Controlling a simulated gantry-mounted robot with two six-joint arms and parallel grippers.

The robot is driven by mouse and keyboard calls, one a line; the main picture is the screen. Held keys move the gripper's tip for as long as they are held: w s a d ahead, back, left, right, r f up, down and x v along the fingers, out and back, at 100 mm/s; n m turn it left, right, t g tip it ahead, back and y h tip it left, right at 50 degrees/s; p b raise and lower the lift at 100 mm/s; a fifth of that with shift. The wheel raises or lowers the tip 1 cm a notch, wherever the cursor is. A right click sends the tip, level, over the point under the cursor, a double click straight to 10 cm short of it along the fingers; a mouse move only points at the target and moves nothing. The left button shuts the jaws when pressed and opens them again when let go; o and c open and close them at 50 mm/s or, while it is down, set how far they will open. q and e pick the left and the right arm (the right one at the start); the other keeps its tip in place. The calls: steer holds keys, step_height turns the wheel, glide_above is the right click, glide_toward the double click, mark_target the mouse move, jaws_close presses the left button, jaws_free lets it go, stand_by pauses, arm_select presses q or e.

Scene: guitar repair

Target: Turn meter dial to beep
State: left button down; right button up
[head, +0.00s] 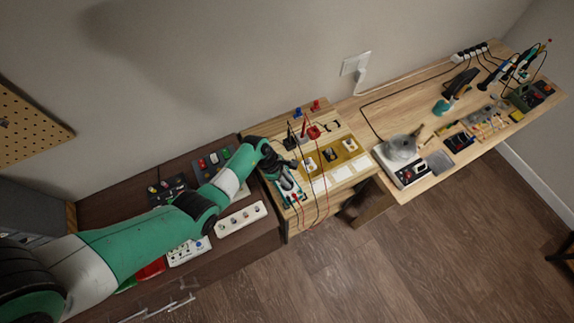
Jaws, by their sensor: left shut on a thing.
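The meter (291,190) is a small teal and dark box lying at the left end of the light wooden bench. Red probe plugs and leads come from its lower part. My left arm reaches in from the left, and its dark gripper (287,170) is down at the upper part of the meter, shut on the dial there. The dial itself is hidden by the fingers and too small to make out. My right gripper is not in view.
Red and black leads (316,185) run across the bench beside a yellow panel (341,161). A white power strip (240,218) lies on the dark cabinet under my arm.

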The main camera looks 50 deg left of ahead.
arm_select(q)
steer(key=shift+n+t+y+p, duration=0.45)
steer(key=shift+n+p, duration=0.9)
steer(key=shift+n, duration=0.35)
steer(key=c, duration=0.9)
jaws_free()
steer(key=shift+o, duration=0.2)
steer(key=p+v, duration=0.5)
steer(key=v, duration=0.6)
steer(key=shift+r, duration=0.3)
